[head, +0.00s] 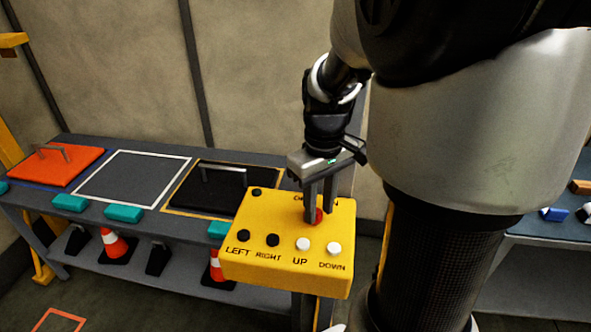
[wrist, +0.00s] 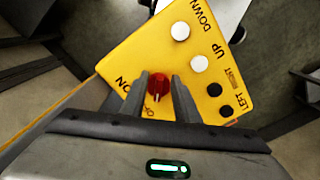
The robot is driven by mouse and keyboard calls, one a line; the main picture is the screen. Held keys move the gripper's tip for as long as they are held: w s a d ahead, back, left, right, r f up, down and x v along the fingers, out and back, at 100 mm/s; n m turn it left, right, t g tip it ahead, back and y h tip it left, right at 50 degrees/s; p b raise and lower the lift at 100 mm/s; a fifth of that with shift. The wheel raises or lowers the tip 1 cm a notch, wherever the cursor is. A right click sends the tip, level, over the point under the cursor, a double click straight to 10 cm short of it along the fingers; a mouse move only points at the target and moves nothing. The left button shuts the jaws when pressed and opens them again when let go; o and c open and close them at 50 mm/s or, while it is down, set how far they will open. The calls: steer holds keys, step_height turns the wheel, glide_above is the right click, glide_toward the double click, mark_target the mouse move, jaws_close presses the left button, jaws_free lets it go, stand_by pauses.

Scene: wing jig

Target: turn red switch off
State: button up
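The yellow control box (head: 285,262) stands on a post in front of the bench. Its red switch (head: 319,215) is a round knob near the back edge of the top face, partly hidden by my fingers. In the wrist view the red switch (wrist: 158,84) lies between the two fingertips, with ON and OFF lettering beside it. My gripper (head: 320,203) points down over the box, its fingers parted on either side of the knob. In the wrist view my gripper (wrist: 160,88) shows narrow gaps beside the knob; I cannot tell whether a finger touches it.
White buttons (head: 302,244) and black buttons (head: 243,235) sit close on the same box face. Behind is a grey bench with a red panel (head: 57,165), a black panel (head: 205,190) and teal blocks (head: 124,213). Cones (head: 114,243) stand on its lower shelf.

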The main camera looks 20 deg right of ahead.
mark_target(318, 213)
step_height(318, 213, up, 17)
steer(key=p, duration=0.2)
steer(key=shift+r, duration=0.15)
steer(key=s+a+m+t+p, duration=0.2)
steer(key=s+a+t+p, duration=0.2)
steer(key=s+a, duration=0.5)
steer(key=shift+a+r+t, duration=0.45)
steer(key=shift+a+t, duration=0.35)
steer(key=shift+a, duration=0.2)
